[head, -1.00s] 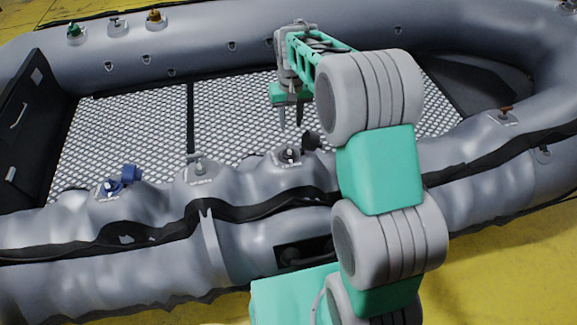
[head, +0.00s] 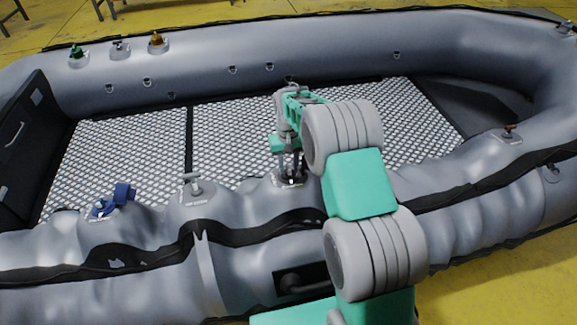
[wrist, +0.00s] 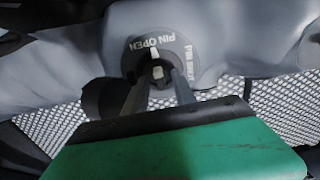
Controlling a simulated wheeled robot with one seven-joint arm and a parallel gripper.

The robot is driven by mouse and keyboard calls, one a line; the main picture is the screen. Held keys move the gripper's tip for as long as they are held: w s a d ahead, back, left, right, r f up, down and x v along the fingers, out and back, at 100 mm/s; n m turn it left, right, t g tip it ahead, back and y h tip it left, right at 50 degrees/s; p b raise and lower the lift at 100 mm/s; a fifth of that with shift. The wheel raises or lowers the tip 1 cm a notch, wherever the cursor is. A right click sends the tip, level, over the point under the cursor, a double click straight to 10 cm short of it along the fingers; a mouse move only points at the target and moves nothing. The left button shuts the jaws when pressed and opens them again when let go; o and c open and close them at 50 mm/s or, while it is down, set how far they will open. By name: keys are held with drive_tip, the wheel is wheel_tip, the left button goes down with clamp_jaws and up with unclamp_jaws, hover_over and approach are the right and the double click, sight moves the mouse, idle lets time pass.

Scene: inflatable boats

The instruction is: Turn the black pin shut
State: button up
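The black pin (wrist: 158,70) sits on a round grey plate (wrist: 178,50) lettered "PIN OPEN" and, on the right, a second word partly hidden. A pale mark on the pin points up toward the "PIN OPEN" lettering. In the head view the pin (head: 290,181) is on the near tube, right of a grey valve. My gripper (head: 291,164) is down over it, fingers pointing down. In the wrist view my gripper's fingers (wrist: 158,82) reach either side of the pin; whether they press on it is not clear.
A grey valve (head: 194,187) and a blue one (head: 104,208) stand left on the near tube. A brown one (head: 508,131) is far right. Green (head: 77,54), grey (head: 120,47) and orange (head: 157,42) ones line the far tube. The patterned floor (head: 130,150) is clear.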

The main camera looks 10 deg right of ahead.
clamp_jaws()
drive_tip(key=shift+m, duration=0.3)
idle(0.4)
drive_tip(key=shift+a+r+m+p, duration=0.1)
drive_tip(key=shift+r+m+p, duration=0.05)
drive_tip(key=shift+m+p, duration=0.65)
drive_tip(key=m+h, duration=0.1)
drive_tip(key=m, duration=0.3)
drive_tip(key=shift+a+p, duration=0.15)
drive_tip(key=shift+p, duration=0.25)
drive_tip(key=m, duration=0.4)
drive_tip(key=m+g+h, duration=0.1)
drive_tip(key=m, duration=0.1)
drive_tip(key=shift+w+a+f+m, duration=0.15)
drive_tip(key=shift+w+f+m, duration=0.1)
drive_tip(key=shift+m, duration=0.15)
drive_tip(key=m+g, duration=0.1)
drive_tip(key=m, duration=0.3)
drive_tip(key=shift+w+m, duration=0.1)
drive_tip(key=shift+m, duration=0.3)
